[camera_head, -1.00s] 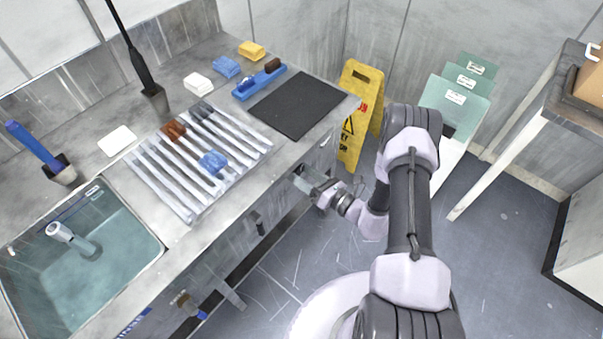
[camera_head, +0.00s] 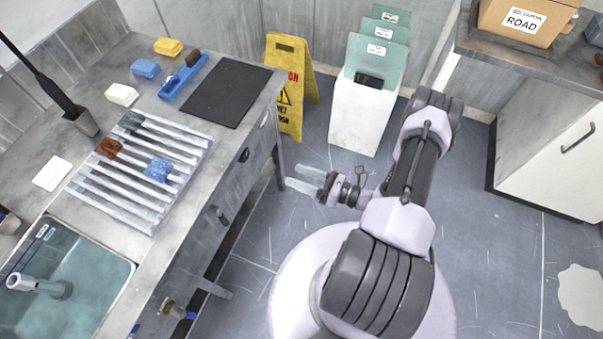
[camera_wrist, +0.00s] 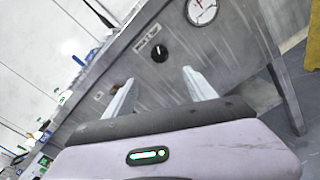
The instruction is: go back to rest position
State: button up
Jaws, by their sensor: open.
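My gripper (camera_head: 303,179) is open and empty in the head view. It hangs over the floor to the right of the counter's front panel, apart from it. In the wrist view my gripper's two pale fingers (camera_wrist: 160,95) stand apart with nothing between them. They point toward the grey counter front, which bears a black knob (camera_wrist: 160,53) and a round gauge (camera_wrist: 202,11).
A steel counter (camera_head: 232,142) with a slatted rack (camera_head: 110,198), a black mat (camera_head: 228,92) and a sink (camera_head: 80,290) stands at left. A yellow wet-floor sign (camera_head: 291,85) and a white bin (camera_head: 362,112) stand behind my gripper.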

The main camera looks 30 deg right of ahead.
jog(key=shift+s+d, duration=0.2)
jog(key=shift+s, duration=0.1)
jog(key=a+r+n+g+y, duration=0.1)
jog(key=a+r+n+g, duration=0.45)
jog(key=r+n, duration=0.35)
jog(key=a+r+n+g+y, duration=0.1)
jog(key=a+r+n+g, duration=0.3)
jog(key=r+n+g, duration=0.5)
jog(key=s+a+r+n+t+h, duration=0.2)
jog(key=s+r+n+h, duration=0.3)
jog(key=r, duration=0.4)
jog(key=s+a+r+n+t+h, duration=0.2)
jog(key=s+r+n+h, duration=0.3)
jog(key=r, duration=0.5)
jog(key=shift+s+a+r+n+t+h, duration=0.25)
jog(key=shift+s+n+t, duration=0.3)
jog(key=shift+n+t, duration=0.5)
jog(key=shift+c, duration=0.2)
